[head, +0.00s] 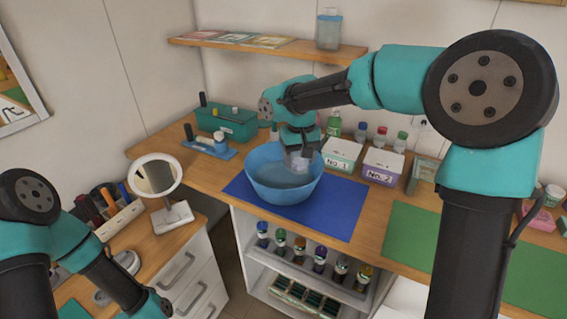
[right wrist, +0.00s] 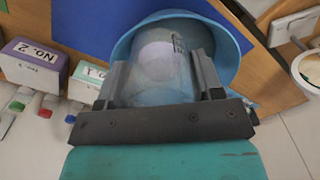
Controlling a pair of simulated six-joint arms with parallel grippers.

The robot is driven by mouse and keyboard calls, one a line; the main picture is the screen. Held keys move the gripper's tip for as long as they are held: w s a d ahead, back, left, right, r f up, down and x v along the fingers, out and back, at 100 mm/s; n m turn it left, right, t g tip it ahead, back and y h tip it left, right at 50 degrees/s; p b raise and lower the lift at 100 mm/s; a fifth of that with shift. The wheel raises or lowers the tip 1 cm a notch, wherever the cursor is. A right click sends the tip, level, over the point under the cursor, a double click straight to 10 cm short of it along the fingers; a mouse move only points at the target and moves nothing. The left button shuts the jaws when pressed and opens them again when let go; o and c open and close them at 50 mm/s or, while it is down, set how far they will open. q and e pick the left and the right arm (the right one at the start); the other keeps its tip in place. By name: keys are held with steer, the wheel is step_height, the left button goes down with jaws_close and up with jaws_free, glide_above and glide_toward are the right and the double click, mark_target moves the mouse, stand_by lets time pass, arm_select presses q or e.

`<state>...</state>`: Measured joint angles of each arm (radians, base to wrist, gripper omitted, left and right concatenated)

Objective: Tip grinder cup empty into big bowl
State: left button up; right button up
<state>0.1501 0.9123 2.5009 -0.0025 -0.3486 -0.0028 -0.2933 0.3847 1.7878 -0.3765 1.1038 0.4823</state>
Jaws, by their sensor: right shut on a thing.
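The big bowl (head: 283,187) is light blue and stands on a blue mat (head: 338,207) on the wooden counter. My right gripper (head: 299,152) is over the bowl's back right rim. It is shut on the grinder cup (head: 298,161), a clear, see-through cup. In the right wrist view the cup (right wrist: 165,68) sits between the two fingers (right wrist: 162,85), with the bowl (right wrist: 232,42) behind it. I cannot tell whether anything is in the cup. My left arm is at the lower left of the head view; its fingertips are not clearly seen.
Two boxes marked No. 1 (head: 342,154) and No. 2 (head: 383,165) stand right of the bowl. Bottles stand behind them. A teal tray (head: 226,124) is at the back left, and a round mirror (head: 155,175) stands at the left. A green mat (head: 430,240) lies clear at the right.

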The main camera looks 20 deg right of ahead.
arm_select(q)
steer(key=shift+o, duration=0.7)
arm_select(e)
steer(key=shift+w+a+f, duration=0.1)
steer(key=shift+w+a, duration=0.2)
arm_select(q)
steer(key=o, duration=0.4)
steer(key=shift+o, duration=0.3)
arm_select(e)
steer(key=w+a+f+n, duration=0.1)
steer(key=w+a+f, duration=0.1)
steer(key=w+a, duration=0.1)
steer(key=w+a+f+n, duration=0.1)
steer(key=w+a, duration=0.2)
steer(key=a, duration=0.2)
steer(key=w+a+f+n, duration=0.1)
steer(key=w+a+f, duration=0.1)
steer(key=w+a, duration=0.2)
steer(key=shift+f+n, duration=0.3)
